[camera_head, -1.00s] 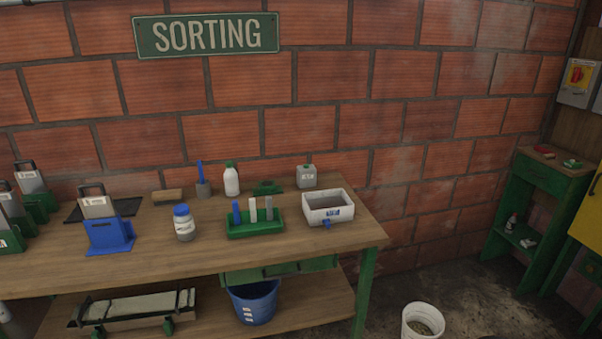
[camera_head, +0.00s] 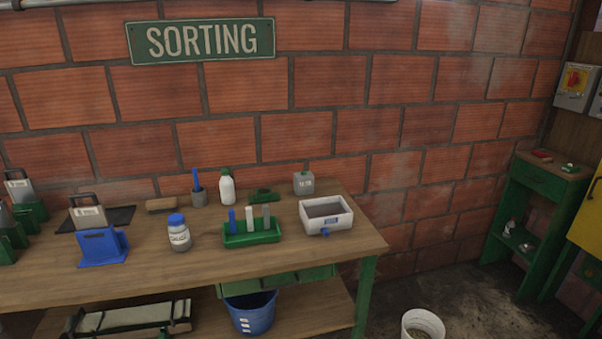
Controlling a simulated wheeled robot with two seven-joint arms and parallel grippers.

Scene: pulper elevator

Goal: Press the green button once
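I cannot make out a green button for certain. A small green-and-white item (camera_head: 569,168) lies on top of the green stand (camera_head: 548,185) at the far right, and it is too small to identify. A grey switch box (camera_head: 575,85) with a red switch on a yellow plate hangs on the wall at the right edge. Neither of my grippers is in view.
A wooden workbench (camera_head: 300,260) fills the left, with bottles, a green rack (camera_head: 251,238) and a white box (camera_head: 326,216). A blue bucket (camera_head: 252,315) sits below. A white bucket (camera_head: 423,325) stands on the floor. Open floor lies between bench and stand.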

